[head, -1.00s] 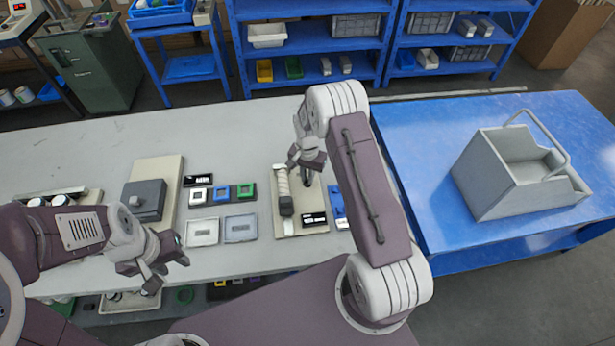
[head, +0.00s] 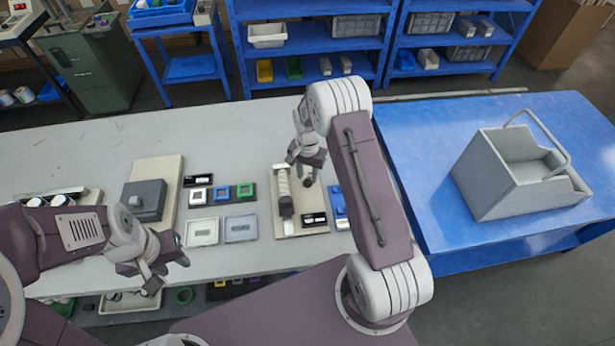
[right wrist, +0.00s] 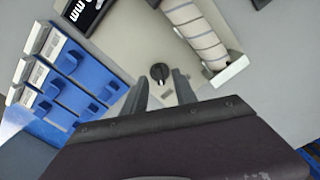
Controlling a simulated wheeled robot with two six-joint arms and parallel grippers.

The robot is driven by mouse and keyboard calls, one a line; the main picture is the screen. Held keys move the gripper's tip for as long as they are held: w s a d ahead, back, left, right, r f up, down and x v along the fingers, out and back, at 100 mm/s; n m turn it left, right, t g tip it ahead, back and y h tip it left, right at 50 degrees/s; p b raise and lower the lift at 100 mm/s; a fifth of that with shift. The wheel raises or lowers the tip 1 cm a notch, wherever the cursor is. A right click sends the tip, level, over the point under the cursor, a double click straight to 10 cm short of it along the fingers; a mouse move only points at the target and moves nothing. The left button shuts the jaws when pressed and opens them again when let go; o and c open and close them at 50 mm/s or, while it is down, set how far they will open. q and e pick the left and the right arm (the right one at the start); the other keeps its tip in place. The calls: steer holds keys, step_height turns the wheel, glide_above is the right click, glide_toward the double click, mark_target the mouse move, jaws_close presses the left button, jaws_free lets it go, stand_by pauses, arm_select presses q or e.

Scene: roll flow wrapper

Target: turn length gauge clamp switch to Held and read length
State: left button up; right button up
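The length gauge is a beige plate (head: 281,225) on the grey bench. It carries a pale ribbed roll (head: 283,182) and a black display (head: 314,219). The display's "mm" shows at the top left of the right wrist view (right wrist: 84,10), but I cannot read a length. A round black switch knob (right wrist: 159,71) sits on the plate. My right gripper (head: 308,178) is over the plate, fingers apart. In the right wrist view (right wrist: 159,82) the knob appears between and just beyond its fingertips. Knob labels are not legible. My left gripper (head: 168,273) is empty at the bench's front edge, fingers apart.
Blue parts (head: 339,203) stand right of the gauge. Two small trays (head: 203,231) and coloured square frames (head: 222,193) lie to its left, with a grey box (head: 145,200) further left. A grey carrier (head: 490,177) stands on the blue table. The rear bench is clear.

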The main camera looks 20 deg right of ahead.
step_height(320, 180, up, 8)
steer(key=shift+f+b, duration=0.2)
steer(key=shift+b, duration=0.1)
steer(key=shift+s, duration=0.1)
step_height(320, 180, up, 5)
steer(key=t, duration=0.1)
glide_above(307, 180)
steer(key=w+a, duration=0.1)
steer(key=s+a+r+n, duration=0.2)
steer(key=s+a+r, duration=0.15)
steer(key=s, duration=0.35)
steer(key=s+f+n, duration=0.3)
steer(key=s+n, duration=0.3)
steer(key=s, duration=0.7)
steer(key=shift+s+a+n, duration=0.35)
steer(key=shift+s+n, duration=0.05)
